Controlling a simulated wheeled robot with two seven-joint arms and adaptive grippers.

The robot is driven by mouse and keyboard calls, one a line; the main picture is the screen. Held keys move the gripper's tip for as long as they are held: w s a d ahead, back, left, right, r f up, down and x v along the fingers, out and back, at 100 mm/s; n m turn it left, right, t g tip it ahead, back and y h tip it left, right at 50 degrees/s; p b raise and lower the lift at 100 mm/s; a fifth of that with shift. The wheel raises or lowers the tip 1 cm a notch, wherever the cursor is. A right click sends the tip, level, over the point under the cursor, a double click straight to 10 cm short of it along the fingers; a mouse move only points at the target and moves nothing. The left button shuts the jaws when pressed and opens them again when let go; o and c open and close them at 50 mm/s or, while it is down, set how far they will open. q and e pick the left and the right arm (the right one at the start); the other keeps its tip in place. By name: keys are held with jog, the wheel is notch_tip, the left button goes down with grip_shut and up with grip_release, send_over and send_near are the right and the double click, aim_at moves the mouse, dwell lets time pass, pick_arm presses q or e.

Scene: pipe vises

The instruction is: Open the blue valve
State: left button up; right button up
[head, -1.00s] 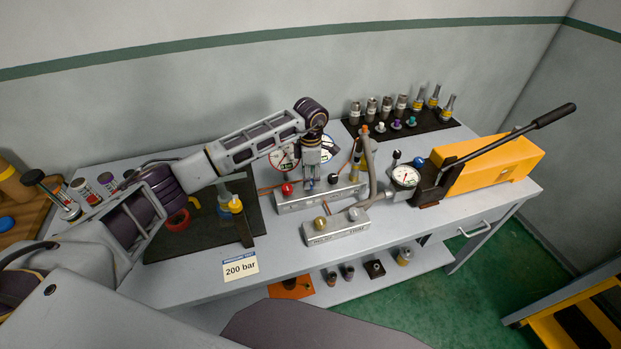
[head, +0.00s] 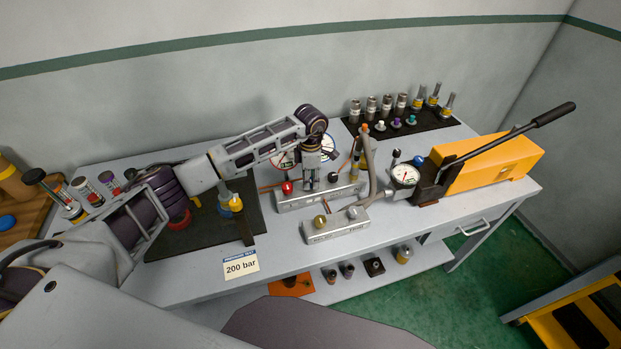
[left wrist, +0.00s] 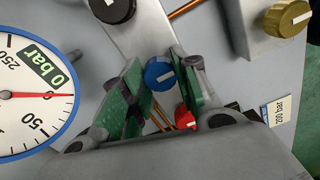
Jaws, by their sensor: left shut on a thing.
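In the head view the gripper hides the blue knob. A blue-rimmed gauge (left wrist: 30,95) beside it reads about 0 bar. My right gripper is not in view.
A second block with a gold knob (head: 320,221) stands in front. A gauge (head: 404,176) and a yellow pump (head: 490,165) with a long lever are on the right. A black mat with fittings (head: 440,122) lies behind. A "200 bar" card (head: 241,266) is at the front edge.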

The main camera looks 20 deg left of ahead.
pick_arm(q)
jog(key=shift+n, duration=0.5)
jog(key=shift+n+b, duration=0.8)
jog(key=shift+n, duration=0.6)
jog(key=n+b, duration=0.1)
jog(key=n, duration=0.3)
jog(key=n+b, duration=0.1)
jog(key=n, duration=0.3)
jog(key=shift+n+b, duration=0.3)
jog(key=shift+n, duration=2.1)
jog(key=shift+r, duration=0.1)
jog(key=o, duration=1)
jog(key=shift+o, duration=0.2)
